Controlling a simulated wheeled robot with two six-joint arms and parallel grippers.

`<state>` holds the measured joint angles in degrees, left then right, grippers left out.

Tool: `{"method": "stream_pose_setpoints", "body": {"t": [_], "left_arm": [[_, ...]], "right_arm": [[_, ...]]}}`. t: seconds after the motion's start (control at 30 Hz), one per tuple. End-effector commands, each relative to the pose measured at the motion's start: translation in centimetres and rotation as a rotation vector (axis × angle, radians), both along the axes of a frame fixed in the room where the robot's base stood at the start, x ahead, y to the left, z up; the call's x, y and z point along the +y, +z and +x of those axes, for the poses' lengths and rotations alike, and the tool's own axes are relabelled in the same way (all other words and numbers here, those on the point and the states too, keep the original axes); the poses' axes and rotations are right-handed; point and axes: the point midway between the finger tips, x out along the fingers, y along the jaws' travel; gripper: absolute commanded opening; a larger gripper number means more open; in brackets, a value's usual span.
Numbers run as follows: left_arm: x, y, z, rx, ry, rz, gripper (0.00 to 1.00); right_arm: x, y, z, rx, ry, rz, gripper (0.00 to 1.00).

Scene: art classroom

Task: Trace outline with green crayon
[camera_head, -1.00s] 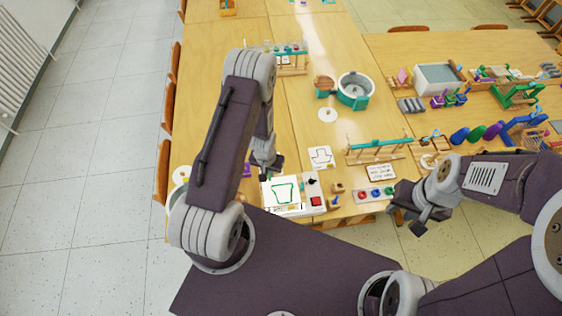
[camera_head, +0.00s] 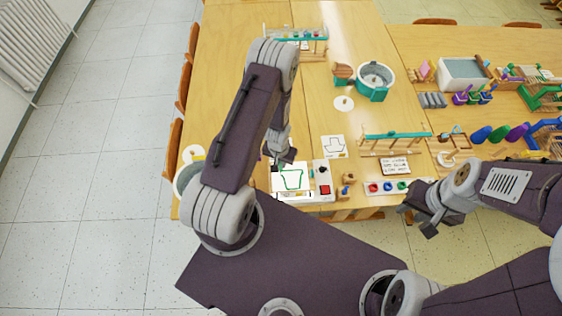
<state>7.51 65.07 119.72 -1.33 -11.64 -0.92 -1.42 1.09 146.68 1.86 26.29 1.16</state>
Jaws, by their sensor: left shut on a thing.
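A white sheet (camera_head: 291,187) lies on a light box or board near the table's front edge. A green cup-shaped outline (camera_head: 292,180) is drawn on it; a green line shows along the sides and bottom. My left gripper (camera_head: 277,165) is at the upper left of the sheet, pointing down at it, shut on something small. The green crayon is too small and too hidden by the gripper to make out clearly. My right gripper (camera_head: 423,219) hangs over the table's front edge at the right, away from the sheet; its jaws are too small to read.
A control panel with a red button (camera_head: 324,190) adjoins the sheet. A second outline sheet (camera_head: 334,147) lies behind it. A row of coloured pots (camera_head: 388,187), a teal rack (camera_head: 395,136) and a round teal basin (camera_head: 375,81) stand to the right.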

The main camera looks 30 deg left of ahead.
Motion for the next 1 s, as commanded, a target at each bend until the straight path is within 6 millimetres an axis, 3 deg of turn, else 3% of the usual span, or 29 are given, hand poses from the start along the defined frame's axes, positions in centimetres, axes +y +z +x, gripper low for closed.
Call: {"method": "stream_pose_setpoints", "body": {"t": [1.0], "left_arm": [[0.1,-1.3,0.1,0.000,0.000,0.000,0.00]], "right_arm": [[0.0,-1.3,0.0,0.000,0.000,0.000,0.33]]}}
